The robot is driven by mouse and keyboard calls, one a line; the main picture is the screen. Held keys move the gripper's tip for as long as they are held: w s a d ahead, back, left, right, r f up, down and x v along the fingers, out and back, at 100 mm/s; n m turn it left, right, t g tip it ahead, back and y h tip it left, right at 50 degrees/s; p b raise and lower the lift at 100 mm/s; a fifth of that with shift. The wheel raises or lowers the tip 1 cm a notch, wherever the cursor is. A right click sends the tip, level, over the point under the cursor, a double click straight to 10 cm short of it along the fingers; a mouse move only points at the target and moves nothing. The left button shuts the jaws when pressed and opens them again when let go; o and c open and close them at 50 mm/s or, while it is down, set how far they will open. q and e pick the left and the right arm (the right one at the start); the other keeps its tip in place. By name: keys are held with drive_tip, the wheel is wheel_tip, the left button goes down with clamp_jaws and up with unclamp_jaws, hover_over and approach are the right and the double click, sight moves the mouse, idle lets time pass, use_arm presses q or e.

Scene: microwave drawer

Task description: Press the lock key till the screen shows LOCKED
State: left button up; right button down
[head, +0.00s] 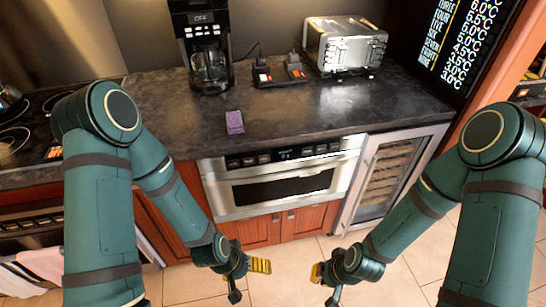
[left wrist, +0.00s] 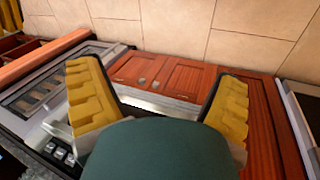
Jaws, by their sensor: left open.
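The microwave drawer (head: 225,201) is a stainless steel unit below the dark counter, with a black window and a shut front. Its control strip (head: 270,157) runs along the top, with several dark keys and a small screen (head: 284,155) too small to read. I cannot tell which key is the lock key. My left gripper (head: 260,265) has yellow fingers and is low in front of the cabinet doors, apart from the microwave. The left wrist view shows its fingers (left wrist: 160,95) spread and empty. My right gripper (head: 317,272) is low on the right, its opening unclear.
The counter (head: 180,110) holds a coffee maker (head: 208,62), a purple box (head: 234,122), two dark devices (head: 280,75) and a silver toaster (head: 345,47). A glass-door cooler (head: 382,178) stands right of the microwave. Red cabinet doors (head: 250,231) are below. The tiled floor (head: 290,285) is clear.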

use_arm(q)
clamp_jaws()
idle(1.2)
